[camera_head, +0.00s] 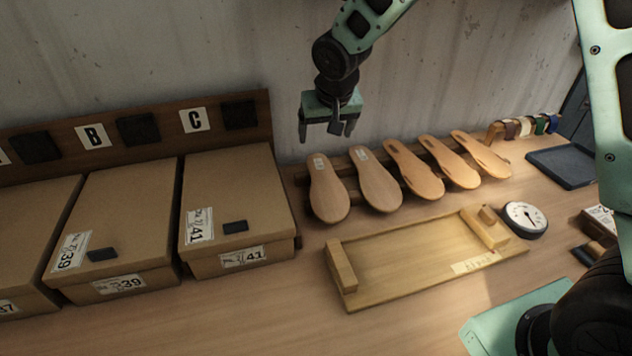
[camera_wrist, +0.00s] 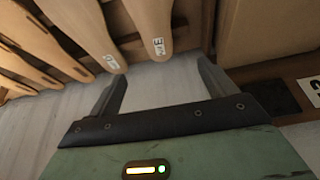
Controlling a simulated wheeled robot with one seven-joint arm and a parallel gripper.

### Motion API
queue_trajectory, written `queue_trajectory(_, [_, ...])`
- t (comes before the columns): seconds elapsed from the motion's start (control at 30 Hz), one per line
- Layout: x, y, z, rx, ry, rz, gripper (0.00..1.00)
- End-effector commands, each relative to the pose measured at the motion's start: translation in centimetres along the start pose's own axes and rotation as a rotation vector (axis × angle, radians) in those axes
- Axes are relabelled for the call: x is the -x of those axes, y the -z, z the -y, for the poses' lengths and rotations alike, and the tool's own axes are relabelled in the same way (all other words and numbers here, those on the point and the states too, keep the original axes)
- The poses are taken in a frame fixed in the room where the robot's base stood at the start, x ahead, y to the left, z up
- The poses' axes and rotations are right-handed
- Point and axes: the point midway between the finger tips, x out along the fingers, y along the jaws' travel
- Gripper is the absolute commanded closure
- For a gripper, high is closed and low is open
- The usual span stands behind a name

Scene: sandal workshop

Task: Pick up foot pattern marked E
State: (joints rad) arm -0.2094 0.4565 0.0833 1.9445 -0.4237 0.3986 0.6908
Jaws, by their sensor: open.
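The foot pattern marked E (camera_head: 328,192) is the leftmost of a row of tan sole-shaped patterns leaning on a wooden rack, beside the boxes. Its label is too small to read in the head view. In the wrist view the E pattern (camera_wrist: 151,18) shows its white label with a readable E, just beyond my fingertips. My gripper (camera_head: 327,132) is open and empty, above the label end of this pattern and apart from it. In the wrist view my gripper (camera_wrist: 160,72) has nothing between its fingers.
A second labelled pattern (camera_head: 376,183) stands close to the right, with several more beyond. Cardboard boxes (camera_head: 237,195) fill the left side, in front of a lettered board (camera_head: 160,127). A wooden tray (camera_head: 410,268) and a round dial gauge (camera_head: 526,219) lie in front. The wall is close behind.

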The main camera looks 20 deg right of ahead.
Motion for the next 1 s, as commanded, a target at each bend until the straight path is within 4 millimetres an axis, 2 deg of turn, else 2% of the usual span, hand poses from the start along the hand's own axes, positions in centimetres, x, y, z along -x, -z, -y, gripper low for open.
queue_trajectory(0.3, [-6.1, -0.1, 0.0, 0.003, 0.0, 0.005, 0.17])
queue_trajectory(0.5, [-8.1, -0.1, 0.0, 0.001, 0.0, 0.002, 0.17])
queue_trajectory(0.67, [-8.7, -0.1, 0.0, 0.002, 0.001, 0.002, 0.17])
queue_trajectory(1.0, [-12.7, -0.3, -0.4, 0.002, -0.001, 0.003, 0.17])
